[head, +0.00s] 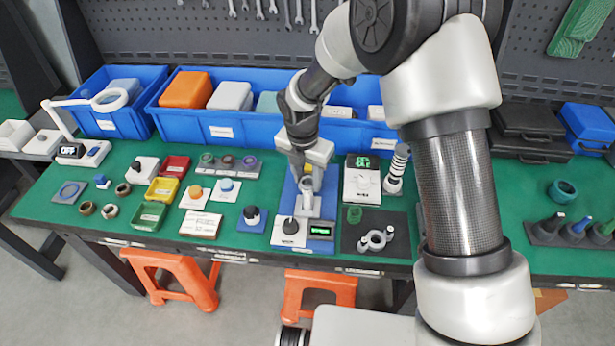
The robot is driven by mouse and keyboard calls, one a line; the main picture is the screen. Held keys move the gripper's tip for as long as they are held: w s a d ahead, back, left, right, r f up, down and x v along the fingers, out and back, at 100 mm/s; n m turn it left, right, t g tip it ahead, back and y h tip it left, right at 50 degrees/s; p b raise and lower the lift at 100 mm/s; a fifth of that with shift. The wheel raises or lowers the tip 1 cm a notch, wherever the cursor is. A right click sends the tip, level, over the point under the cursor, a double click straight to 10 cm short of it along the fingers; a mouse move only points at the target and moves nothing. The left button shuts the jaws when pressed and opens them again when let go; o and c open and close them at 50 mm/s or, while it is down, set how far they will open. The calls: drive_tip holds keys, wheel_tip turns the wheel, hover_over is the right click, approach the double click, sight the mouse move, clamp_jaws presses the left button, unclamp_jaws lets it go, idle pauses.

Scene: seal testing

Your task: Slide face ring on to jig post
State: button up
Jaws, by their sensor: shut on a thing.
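My gripper (306,172) is in the middle of the green table, pointing down over a blue stand (283,208). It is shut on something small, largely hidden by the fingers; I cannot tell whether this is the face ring. A small yellow patch shows by the fingertips. A pale grey upright part (307,203) stands on the blue stand just below and in front of the fingers. It may be the jig post, but I cannot tell. Several loose rings lie at the left, among them a brown ring (110,211). A teal ring (563,190) lies at the far right.
A white box with a black knob (290,232) and a small green display (320,231) stand at the front of the stand. Blue bins (260,132) line the back. My arm hides the table right of centre.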

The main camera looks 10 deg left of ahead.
drive_tip(key=shift+f+b, duration=0.35)
drive_tip(key=shift+f, duration=0.3)
idle(0.4)
drive_tip(key=o, duration=1.1)
drive_tip(key=shift+r, duration=0.1)
drive_tip(key=shift+r+p, duration=2.65)
drive_tip(key=shift+r, duration=0.75)
